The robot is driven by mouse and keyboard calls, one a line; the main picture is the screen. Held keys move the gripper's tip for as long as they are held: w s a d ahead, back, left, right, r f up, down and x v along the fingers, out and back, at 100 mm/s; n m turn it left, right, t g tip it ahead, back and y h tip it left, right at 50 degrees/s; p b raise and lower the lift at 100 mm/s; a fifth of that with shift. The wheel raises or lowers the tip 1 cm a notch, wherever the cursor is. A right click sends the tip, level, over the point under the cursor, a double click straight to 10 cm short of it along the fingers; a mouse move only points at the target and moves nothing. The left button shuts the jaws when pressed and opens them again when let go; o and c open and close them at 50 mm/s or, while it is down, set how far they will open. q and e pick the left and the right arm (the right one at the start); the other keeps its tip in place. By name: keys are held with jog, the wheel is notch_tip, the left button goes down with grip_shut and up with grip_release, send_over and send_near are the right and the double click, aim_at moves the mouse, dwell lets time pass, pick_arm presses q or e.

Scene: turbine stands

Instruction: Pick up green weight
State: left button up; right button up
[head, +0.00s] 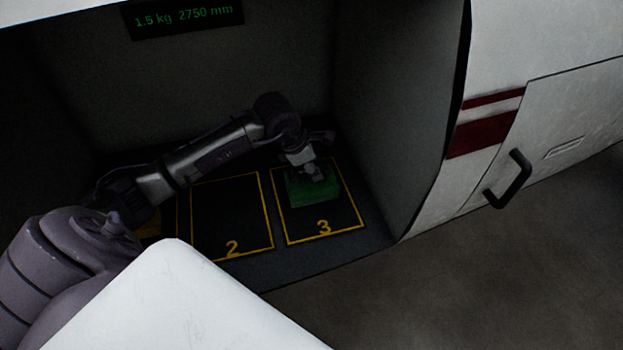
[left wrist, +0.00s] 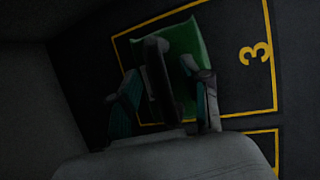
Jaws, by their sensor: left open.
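The green weight (head: 313,191) is a dark green block standing on the square marked 3 in the dim bay. In the left wrist view the green weight (left wrist: 188,40) shows its green body, with a dark upright bar, perhaps its handle, between the fingers. My left gripper (head: 312,174) reaches in from the left and is over the weight. In the left wrist view my left gripper (left wrist: 162,100) is open, with its two fingers on either side of the dark bar. Contact cannot be told. My right gripper is not in view.
The square marked 2 (head: 232,215) is empty, left of square 3. Another yellow-edged square is partly hidden by my arm. Bay walls stand close at the back and right. A display (head: 184,17) reads 1.5 kg 2750 mm. A white panel with a handle (head: 509,180) is at right.

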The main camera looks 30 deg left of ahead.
pick_arm(q)
jog(key=shift+f, duration=0.1)
jog(key=shift+c, duration=0.6)
grip_shut()
